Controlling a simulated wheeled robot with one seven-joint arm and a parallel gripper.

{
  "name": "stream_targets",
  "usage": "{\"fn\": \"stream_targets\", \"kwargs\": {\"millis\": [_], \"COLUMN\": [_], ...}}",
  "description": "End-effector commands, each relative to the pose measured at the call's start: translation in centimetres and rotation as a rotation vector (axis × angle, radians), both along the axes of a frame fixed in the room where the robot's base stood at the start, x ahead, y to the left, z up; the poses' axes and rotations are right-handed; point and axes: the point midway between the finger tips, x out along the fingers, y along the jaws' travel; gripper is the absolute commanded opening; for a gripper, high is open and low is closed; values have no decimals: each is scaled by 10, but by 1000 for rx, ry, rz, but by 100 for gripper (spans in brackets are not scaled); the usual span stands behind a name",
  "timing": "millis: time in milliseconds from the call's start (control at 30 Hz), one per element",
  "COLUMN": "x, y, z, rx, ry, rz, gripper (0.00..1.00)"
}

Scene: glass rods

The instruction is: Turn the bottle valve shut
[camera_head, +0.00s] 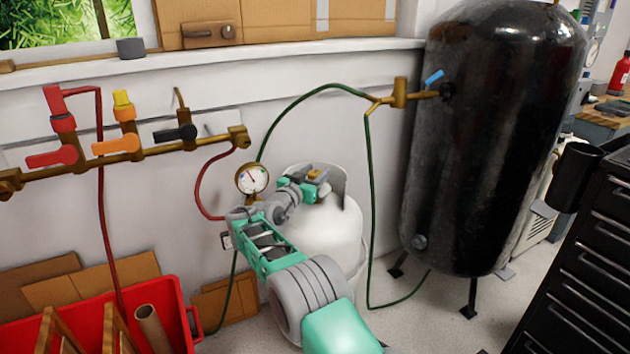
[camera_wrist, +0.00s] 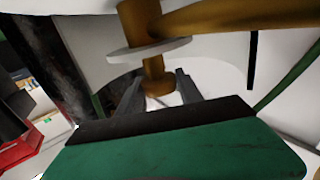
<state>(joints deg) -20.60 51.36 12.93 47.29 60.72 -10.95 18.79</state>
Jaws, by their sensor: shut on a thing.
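The white gas bottle (camera_head: 325,228) stands on the floor by the wall, with a raised collar (camera_head: 325,172) around its top. The brass bottle valve (camera_head: 314,173) shows just above my gripper (camera_head: 318,187), which reaches in over the bottle's top. In the wrist view, the valve's brass stem (camera_wrist: 152,68) passes through a flat grey disc (camera_wrist: 148,49). Its end lies between the two grey fingers of my gripper (camera_wrist: 158,90), which is shut on it. The fingers partly hide the contact, and the valve's turn angle cannot be told.
A pressure gauge (camera_head: 252,179) and a red hose (camera_head: 203,185) are close left of my arm. A green hose (camera_head: 371,220) runs to the black tank (camera_head: 480,140) at right. A red crate (camera_head: 170,300) stands lower left, a black drawer cabinet (camera_head: 585,270) lower right.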

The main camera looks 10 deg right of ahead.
Motion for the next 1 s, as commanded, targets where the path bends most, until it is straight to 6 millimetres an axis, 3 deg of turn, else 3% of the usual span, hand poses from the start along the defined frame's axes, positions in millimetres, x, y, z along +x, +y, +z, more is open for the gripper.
{"fn": "stream_targets", "kwargs": {"millis": [433, 467, 700, 1000], "x": [1, 1, 1, 1], "y": [-1, -1, 0, 0], "z": [0, 0, 0, 5], "rx": [0, -1, -1, -1], "ry": [1, 1, 1, -1], "rz": [-8, -8, -8, -9], "gripper": [2, 45, 64, 64]}}
